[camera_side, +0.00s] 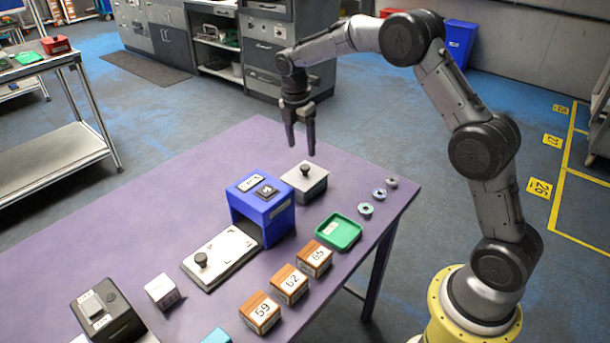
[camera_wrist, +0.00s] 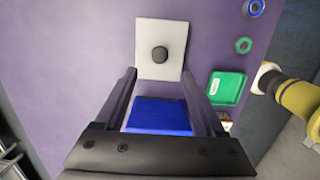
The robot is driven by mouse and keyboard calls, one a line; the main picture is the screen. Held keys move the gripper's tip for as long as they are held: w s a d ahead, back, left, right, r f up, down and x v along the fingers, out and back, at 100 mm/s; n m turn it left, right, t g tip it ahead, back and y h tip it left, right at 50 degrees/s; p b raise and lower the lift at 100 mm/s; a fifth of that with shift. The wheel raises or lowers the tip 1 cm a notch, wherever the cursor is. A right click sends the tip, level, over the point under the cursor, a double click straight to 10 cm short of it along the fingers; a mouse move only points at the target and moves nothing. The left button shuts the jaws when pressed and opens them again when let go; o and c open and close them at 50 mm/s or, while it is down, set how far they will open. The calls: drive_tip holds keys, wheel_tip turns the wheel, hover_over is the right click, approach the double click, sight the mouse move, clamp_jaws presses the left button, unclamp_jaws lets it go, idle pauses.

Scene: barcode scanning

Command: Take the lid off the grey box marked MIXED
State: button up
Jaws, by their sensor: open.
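A grey box with a flat grey lid (camera_side: 306,176) and a dark round knob (camera_side: 306,170) stands near the table's far right corner, behind the blue scanner-like housing. No MIXED marking is readable on it. In the wrist view the lid (camera_wrist: 172,35) lies ahead of my fingertips, with its knob (camera_wrist: 160,54) near the middle. The lid sits on the box. My gripper (camera_side: 301,150) is open and empty, pointing down above the box, a little to its left in the side view. In the wrist view the fingertips (camera_wrist: 158,74) are apart, with the knob just beyond them.
The blue housing (camera_side: 262,196) stands close in front of the box. A green tray (camera_side: 338,232), several small rings (camera_side: 379,194) and numbered brown boxes (camera_side: 289,283) are to the right and front. A white plate with a knob (camera_side: 219,258) lies left.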

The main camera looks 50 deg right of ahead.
sight(305, 166)
drive_tip(key=shift+d+f, duration=0.25)
drive_tip(key=shift+f, duration=1)
drive_tip(key=shift+d+f, duration=0.2)
drive_tip(key=shift+f, duration=1)
drive_tip(key=shift+d+f, duration=0.25)
drive_tip(key=shift+f, duration=1)
clamp_jaws()
